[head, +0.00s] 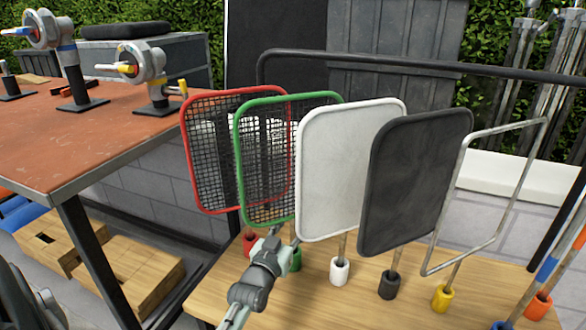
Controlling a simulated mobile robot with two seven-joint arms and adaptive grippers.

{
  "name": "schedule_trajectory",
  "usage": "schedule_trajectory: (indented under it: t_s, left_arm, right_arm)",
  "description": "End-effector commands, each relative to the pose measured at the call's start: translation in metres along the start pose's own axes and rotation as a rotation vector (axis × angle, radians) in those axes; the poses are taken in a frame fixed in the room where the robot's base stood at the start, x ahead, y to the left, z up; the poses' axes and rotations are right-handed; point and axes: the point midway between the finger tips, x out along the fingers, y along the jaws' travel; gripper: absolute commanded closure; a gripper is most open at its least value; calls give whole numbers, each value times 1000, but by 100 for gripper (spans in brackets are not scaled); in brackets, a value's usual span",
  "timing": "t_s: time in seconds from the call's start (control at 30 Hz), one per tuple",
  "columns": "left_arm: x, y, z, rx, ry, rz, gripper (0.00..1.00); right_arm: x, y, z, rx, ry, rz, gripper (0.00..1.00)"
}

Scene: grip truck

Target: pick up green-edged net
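The green-edged net (268,160) stands upright in the rack in the head view, a dark mesh in a rounded green frame. Its right side is hidden behind the white panel (345,170), and it overlaps the red-edged net (205,155) on its left. Its stick goes down to a green socket (294,262). My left gripper (272,240) is at the lower edge of the green net, by the stick just above the socket. Its fingers are small and partly hidden, so I cannot tell whether they are closed around the stick. My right gripper is not in view.
A black panel (415,180) and an open wire frame (500,195) stand to the right in the wooden base (330,305). A dark rail (400,62) runs behind. A reddish-brown table (90,130) with clamps is at left.

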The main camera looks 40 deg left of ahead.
Motion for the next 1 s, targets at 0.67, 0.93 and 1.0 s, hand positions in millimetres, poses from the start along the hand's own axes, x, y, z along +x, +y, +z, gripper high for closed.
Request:
schedule_trajectory:
  t_s: [0.67, 0.93, 1.0]
  left_arm:
    - [0, 0, -1, 0, 1, 0, 100]
    - [0, 0, -2, 0, 1, 0, 100]
    - [0, 0, -4, 0, 1, 0, 100]
  right_arm:
    - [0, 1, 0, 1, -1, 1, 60]
    - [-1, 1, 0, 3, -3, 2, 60]
    - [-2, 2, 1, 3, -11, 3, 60]
